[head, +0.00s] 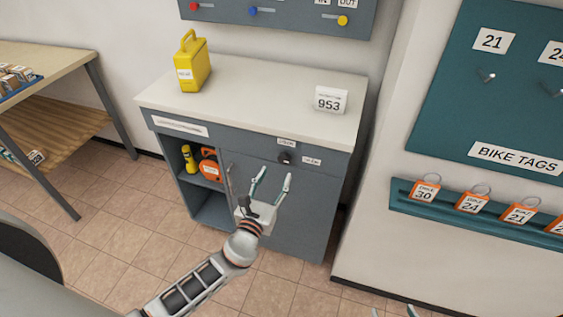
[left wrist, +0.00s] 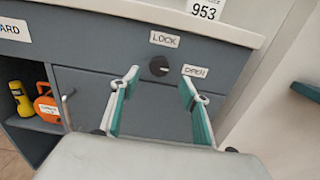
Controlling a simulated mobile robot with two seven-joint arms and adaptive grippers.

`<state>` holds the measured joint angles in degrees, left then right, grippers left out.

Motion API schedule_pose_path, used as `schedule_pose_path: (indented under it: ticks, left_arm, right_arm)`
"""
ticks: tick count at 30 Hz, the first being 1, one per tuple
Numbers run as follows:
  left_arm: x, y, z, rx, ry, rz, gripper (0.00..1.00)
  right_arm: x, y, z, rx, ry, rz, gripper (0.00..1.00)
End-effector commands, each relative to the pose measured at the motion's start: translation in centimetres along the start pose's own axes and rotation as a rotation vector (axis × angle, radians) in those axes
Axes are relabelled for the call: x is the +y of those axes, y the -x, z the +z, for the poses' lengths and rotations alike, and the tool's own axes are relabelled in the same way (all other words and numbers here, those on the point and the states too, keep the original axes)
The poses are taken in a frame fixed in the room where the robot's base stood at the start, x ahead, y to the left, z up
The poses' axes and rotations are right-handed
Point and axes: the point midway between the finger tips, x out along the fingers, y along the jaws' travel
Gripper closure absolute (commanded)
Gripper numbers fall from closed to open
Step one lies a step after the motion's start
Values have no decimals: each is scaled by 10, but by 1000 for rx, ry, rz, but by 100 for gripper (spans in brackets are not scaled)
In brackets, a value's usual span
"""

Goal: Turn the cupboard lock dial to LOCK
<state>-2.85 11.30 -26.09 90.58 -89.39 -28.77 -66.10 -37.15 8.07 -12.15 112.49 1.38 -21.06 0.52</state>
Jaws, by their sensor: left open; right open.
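The lock dial (head: 286,157) is a small dark round knob on the grey cupboard's (head: 300,215) upper front. The LOCK label (head: 286,142) is above it and the OPEN label (head: 312,161) is to its right. In the left wrist view, the dial (left wrist: 158,66) shows between and just beyond my fingertips; its pointer direction is too small to tell surely. My left gripper (head: 277,172) is open and empty in front of the cupboard, apart from the dial. It also shows in the left wrist view (left wrist: 160,78). Only the fingertips of my right gripper (head: 393,311) show at the bottom edge.
A yellow container (head: 193,66) and a 953 card (head: 330,100) stand on the cupboard top. The open shelf holds a yellow flashlight (head: 189,158) and an orange item (head: 210,165). A bar handle (left wrist: 67,112) is left of my gripper. Bike tags hang right; a wooden table stands left.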

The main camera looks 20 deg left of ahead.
Motion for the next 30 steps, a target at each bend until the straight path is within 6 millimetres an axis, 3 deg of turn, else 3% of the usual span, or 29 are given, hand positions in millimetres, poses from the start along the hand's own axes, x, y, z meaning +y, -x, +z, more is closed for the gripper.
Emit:
schedule_pose_path:
  ticks: [12, 25, 29, 30]
  left_arm:
    - [0, -59, -1, 1, 6, 1, 54]
    - [0, -70, 0, 2, 8, 1, 54]
    - [0, -69, 0, 2, 8, 1, 88]
    - [0, -69, 0, 2, 8, 1, 92]
  right_arm:
    - [-2, -1, 2, -3, -4, -2, 42]
    - [-1, -1, 3, -3, -2, -1, 42]
    - [-1, -1, 3, -3, -1, -1, 42]
    - [-1, -1, 3, -3, -1, -1, 42]
